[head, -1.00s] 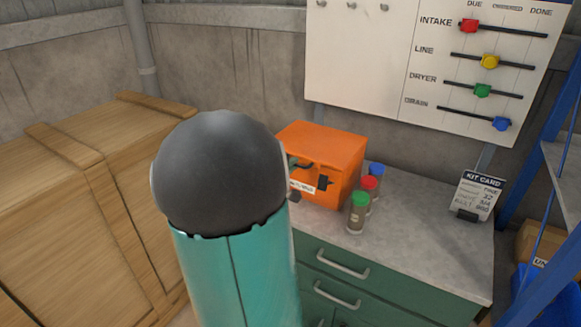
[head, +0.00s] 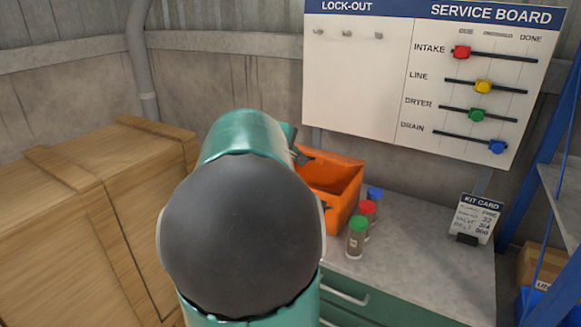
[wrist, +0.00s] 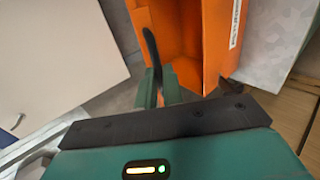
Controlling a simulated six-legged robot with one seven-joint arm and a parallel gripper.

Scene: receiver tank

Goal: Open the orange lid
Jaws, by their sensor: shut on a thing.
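The orange box (head: 345,200) stands on the grey counter, and its top now shows an open hollow with inner walls. In the wrist view the box (wrist: 212,45) shows its inside and a wall with a white label. The orange lid itself is hard to make out in the head view, where my arm covers the box's left side. My gripper (wrist: 160,82) is at the box's upper left, its green fingers closed on a black curved handle (wrist: 151,45). Where that handle joins the orange part is not clear.
Bottles with green (head: 358,224), red and blue caps stand right of the box. A kit card (head: 477,216) stands at the counter's right. The service board (head: 440,70) hangs behind. A wooden crate (head: 80,215) is at left.

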